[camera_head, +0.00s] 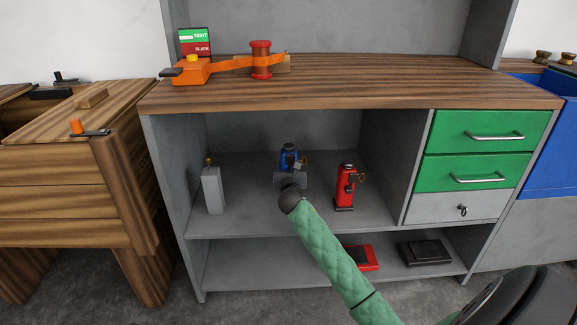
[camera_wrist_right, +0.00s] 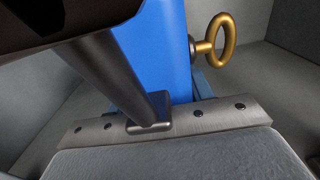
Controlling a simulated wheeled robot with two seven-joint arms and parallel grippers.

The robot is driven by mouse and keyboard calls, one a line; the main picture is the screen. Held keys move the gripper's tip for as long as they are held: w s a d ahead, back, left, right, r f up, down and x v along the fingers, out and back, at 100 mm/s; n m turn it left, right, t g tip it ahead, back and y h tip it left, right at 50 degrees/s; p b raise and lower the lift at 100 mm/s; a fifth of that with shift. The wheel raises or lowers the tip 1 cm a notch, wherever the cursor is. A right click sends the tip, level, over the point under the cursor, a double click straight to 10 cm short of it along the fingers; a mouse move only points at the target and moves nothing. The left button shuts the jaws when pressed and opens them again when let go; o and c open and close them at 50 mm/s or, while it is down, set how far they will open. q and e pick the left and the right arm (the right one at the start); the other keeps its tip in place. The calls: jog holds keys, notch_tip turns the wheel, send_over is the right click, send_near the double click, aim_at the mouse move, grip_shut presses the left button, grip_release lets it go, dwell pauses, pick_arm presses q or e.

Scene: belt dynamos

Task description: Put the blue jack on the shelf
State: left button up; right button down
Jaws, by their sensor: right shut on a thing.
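The blue jack (camera_head: 288,156) is upright inside the grey cabinet, over the middle shelf (camera_head: 250,212). In the right wrist view its blue body (camera_wrist_right: 160,50) fills the upper middle, with a gold ring key on its right side. My right gripper (camera_head: 290,177) is in front of the jack and shut on it. In the right wrist view a dark finger of my right gripper (camera_wrist_right: 148,122) lies against the blue body. The gripper hides the jack's base, so I cannot tell whether it touches the shelf. My left gripper is out of view.
A red jack (camera_head: 345,187) stands right of the blue one, a grey block-shaped jack (camera_head: 212,189) to the left. A red item (camera_head: 361,257) and a black item (camera_head: 425,252) lie on the lower shelf. The wooden top (camera_head: 340,82) overhangs the shelf space.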

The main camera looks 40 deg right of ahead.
notch_tip(320, 180, down, 2)
jog(key=shift+f+b, duration=0.25)
jog(key=shift+b, duration=0.2)
jog(key=shift+r, duration=0.1)
jog(key=c, duration=0.6)
grip_release()
jog(key=shift+f, duration=0.2)
